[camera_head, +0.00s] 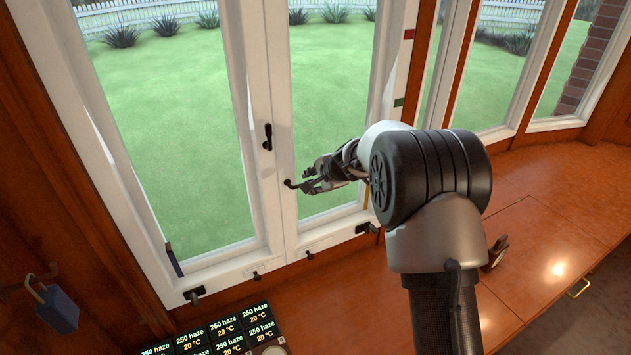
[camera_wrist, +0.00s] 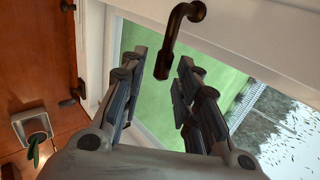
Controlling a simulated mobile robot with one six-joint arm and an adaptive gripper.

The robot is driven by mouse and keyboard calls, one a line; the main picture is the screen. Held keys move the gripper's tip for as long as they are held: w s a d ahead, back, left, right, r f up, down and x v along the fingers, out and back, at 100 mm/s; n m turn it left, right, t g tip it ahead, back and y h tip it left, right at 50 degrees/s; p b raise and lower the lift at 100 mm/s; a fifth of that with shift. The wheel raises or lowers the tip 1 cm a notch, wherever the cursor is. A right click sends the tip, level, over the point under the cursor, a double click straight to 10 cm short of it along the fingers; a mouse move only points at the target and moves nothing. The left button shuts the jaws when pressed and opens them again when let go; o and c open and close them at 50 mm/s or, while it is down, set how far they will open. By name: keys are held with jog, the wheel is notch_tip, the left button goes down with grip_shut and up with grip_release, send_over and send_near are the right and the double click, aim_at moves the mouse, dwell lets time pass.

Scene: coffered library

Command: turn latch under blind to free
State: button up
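A dark, bent latch handle (camera_head: 290,184) sits on the white window frame, low on the right sash. In the wrist view the handle (camera_wrist: 166,58) hangs from the frame and bends down between the two finger lines. My gripper (camera_head: 308,180) is beside it in the head view. In the wrist view my gripper (camera_wrist: 158,75) is open, with one finger on each side of the handle's lower end and visible gaps. A second dark handle (camera_head: 267,137) hangs higher on the centre post. No blind can be made out.
Small dark catches (camera_head: 195,295) line the lower window frame. A blue padlock (camera_head: 58,308) hangs on the left wooden wall. A dark display panel (camera_head: 222,335) lies at the bottom. The wooden sill (camera_head: 545,215) is mostly clear at right. Red (camera_head: 409,34) and green (camera_head: 399,102) marks are on the frame.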

jog(key=shift+r, duration=0.1)
jog(key=v, duration=1.2)
jog(key=s+a+r+n+g, duration=0.1)
jog(key=s+r+n, duration=0.3)
jog(key=s, duration=0.6)
jog(key=s+r+n+g, duration=0.1)
jog(key=s+r+n, duration=0.3)
jog(key=s, duration=0.7)
jog(key=s+d+f+n+h, duration=0.1)
jog(key=s+d+n, duration=0.1)
jog(key=s, duration=0.5)
jog(key=s+d+f+n+g+h, duration=0.1)
jog(key=s+d+f, duration=0.1)
jog(key=s, duration=0.5)
jog(key=s+d+f+n+h, duration=0.1)
jog(key=s+d+n, duration=0.1)
jog(key=s, duration=0.5)
jog(key=shift+s+f+n+g+h, duration=0.2)
jog(key=shift+s+n+g+h, duration=0.1)
